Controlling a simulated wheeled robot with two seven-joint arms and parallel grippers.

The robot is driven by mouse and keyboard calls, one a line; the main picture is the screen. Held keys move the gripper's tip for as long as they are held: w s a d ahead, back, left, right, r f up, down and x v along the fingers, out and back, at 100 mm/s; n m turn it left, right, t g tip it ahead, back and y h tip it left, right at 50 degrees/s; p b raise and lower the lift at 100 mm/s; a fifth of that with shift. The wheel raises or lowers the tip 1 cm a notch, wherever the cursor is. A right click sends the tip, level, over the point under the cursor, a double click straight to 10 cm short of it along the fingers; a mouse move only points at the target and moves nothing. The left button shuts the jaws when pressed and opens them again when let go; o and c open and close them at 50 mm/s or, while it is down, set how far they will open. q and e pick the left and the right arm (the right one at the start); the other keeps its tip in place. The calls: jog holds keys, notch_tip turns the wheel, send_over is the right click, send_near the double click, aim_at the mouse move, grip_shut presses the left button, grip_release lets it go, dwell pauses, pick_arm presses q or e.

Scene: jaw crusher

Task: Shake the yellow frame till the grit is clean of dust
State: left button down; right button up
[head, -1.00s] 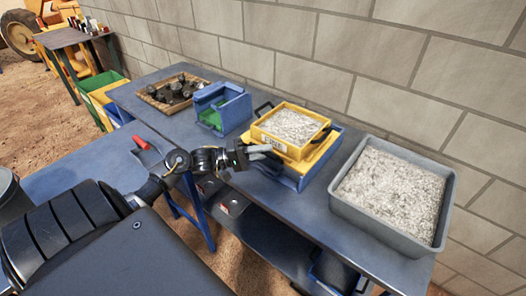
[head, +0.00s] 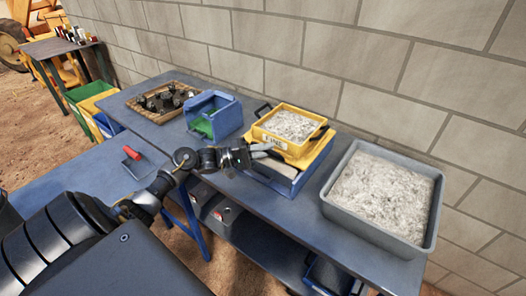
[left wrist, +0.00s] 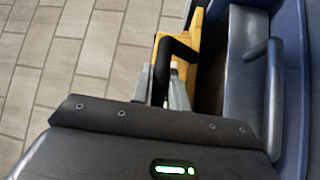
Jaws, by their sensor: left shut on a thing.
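The yellow frame (head: 279,142) holds pale grey grit (head: 290,125) and has black handles on two sides. It sits over a blue box (head: 286,182) with a yellow sloping part on the back bench. My left gripper (head: 262,150) is shut on the frame's near-left black handle. The left wrist view shows the handle (left wrist: 176,46) between the fingers (left wrist: 166,82), with the yellow frame's edge behind it. The finger contact is partly hidden. I cannot tell how much dust is in the grit. My right gripper is not in view.
A large grey tray (head: 332,213) of grit stands right of the blue box. A blue open bin (head: 228,118) and a wooden tray (head: 143,112) of dark parts stand left. A red-handled scoop (head: 131,153) lies on the nearer bench. A block wall (head: 300,45) runs behind.

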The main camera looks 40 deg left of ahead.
pick_arm(q)
jog(key=c, duration=1.6)
grip_release()
jog(key=shift+c, duration=0.2)
jog(key=b+v, duration=0.2)
jog(key=v, duration=0.8)
jog(key=shift+s+a, duration=0.25)
jog(key=shift+a, duration=0.05)
jog(key=shift+f, duration=0.1)
